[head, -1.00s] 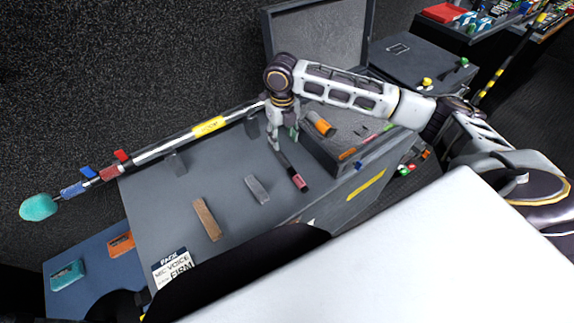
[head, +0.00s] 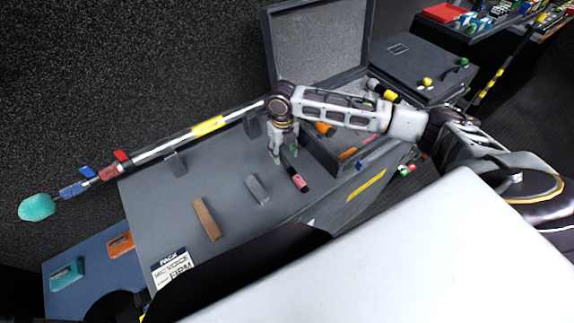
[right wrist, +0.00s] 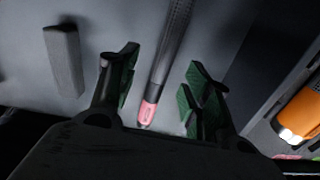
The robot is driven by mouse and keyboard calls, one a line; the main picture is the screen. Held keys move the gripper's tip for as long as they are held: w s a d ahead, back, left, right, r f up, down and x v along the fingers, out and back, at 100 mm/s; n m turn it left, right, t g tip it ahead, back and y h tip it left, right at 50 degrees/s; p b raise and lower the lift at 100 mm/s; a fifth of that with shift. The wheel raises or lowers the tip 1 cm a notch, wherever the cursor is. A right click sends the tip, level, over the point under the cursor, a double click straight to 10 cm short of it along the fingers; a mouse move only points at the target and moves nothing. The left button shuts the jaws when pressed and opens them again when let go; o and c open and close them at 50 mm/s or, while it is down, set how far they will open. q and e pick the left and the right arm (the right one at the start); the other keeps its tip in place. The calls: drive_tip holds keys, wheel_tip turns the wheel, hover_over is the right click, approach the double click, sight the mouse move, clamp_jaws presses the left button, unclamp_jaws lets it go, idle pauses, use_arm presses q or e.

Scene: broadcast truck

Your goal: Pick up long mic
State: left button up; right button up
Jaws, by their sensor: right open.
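A slim dark mic with a pink end (head: 299,182) lies on the grey case top. It also shows in the right wrist view (right wrist: 165,70), running lengthwise between the two fingers. My right gripper (head: 284,158) is open and pointing down over the far part of this mic. In the right wrist view the green-padded fingers (right wrist: 162,62) stand on either side of it, with gaps to both. The fingers partly hide its far end in the head view. My left gripper is not in view.
A grey block (head: 257,189) and a brown block (head: 206,219) lie left of the mic. An open lidded case (head: 318,45) holding orange items stands close on the right. A boom pole with a teal foam end (head: 37,207) runs along the back.

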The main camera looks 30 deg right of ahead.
sight(285, 160)
drive_tip(key=shift+f, duration=0.15)
drive_tip(key=shift+d+f, duration=0.1)
drive_tip(key=shift+f, duration=0.6)
drive_tip(key=shift+d+f, duration=0.2)
drive_tip(key=shift+f, duration=1.55)
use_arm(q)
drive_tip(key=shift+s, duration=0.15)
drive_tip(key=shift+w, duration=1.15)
use_arm(e)
clamp_jaws()
